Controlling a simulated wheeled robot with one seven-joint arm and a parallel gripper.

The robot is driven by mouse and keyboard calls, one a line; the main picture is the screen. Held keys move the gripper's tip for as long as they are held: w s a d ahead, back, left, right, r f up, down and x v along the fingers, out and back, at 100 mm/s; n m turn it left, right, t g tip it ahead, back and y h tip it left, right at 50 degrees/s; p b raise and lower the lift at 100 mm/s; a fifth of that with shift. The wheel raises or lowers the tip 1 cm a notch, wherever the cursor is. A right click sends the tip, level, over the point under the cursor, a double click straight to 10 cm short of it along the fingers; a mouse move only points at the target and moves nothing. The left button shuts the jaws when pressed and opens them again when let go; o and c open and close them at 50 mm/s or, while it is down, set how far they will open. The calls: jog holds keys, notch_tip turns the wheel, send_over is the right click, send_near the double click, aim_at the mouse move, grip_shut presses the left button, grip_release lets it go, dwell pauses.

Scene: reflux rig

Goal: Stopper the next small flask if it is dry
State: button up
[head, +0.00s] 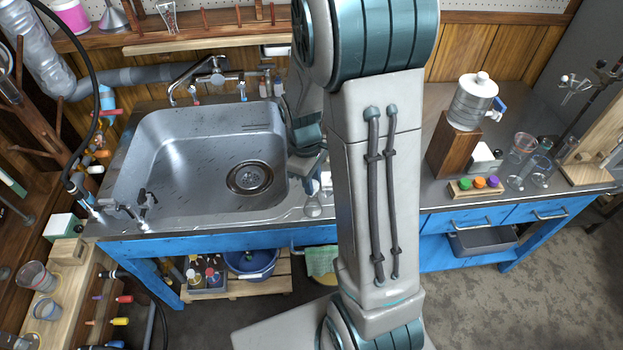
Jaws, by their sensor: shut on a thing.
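My gripper (312,172) is at the sink's right edge, partly hidden behind my own arm. It points down and is shut. A small clear flask (313,209) is directly below the fingers, its neck reaching up to them, so it appears to be what they hold. I cannot tell whether it touches the counter or whether its inside is wet or dry. Green (466,184), orange (479,183) and purple (494,181) stoppers sit in a wooden block (473,193) on the right counter.
The steel sink (150,185) with wet-looking drops lies left of my gripper. A white-lidded container (472,102) with a blue tap stands on a wooden block (452,147). Clear glassware (521,150) stands at right. My arm hides the middle counter.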

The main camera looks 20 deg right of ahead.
jog(key=shift+f+b, duration=0.4)
jog(key=shift+f, duration=0.15)
dwell(0.4)
jog(key=o, duration=1)
jog(key=shift+o, duration=0.2)
notch_tip(320, 180, up, 14)
jog(key=w+a, duration=0.1)
jog(key=s+a+r+m+t+p, duration=0.1)
jog(key=s+a+r+m+t, duration=0.1)
jog(key=s+m, duration=0.2)
jog(key=s+a+r+m+t+p, duration=0.1)
jog(key=s+m, duration=0.3)
jog(key=s, duration=0.5)
jog(key=shift+a+r+t+y, duration=0.4)
jog(key=shift+a, duration=0.2)
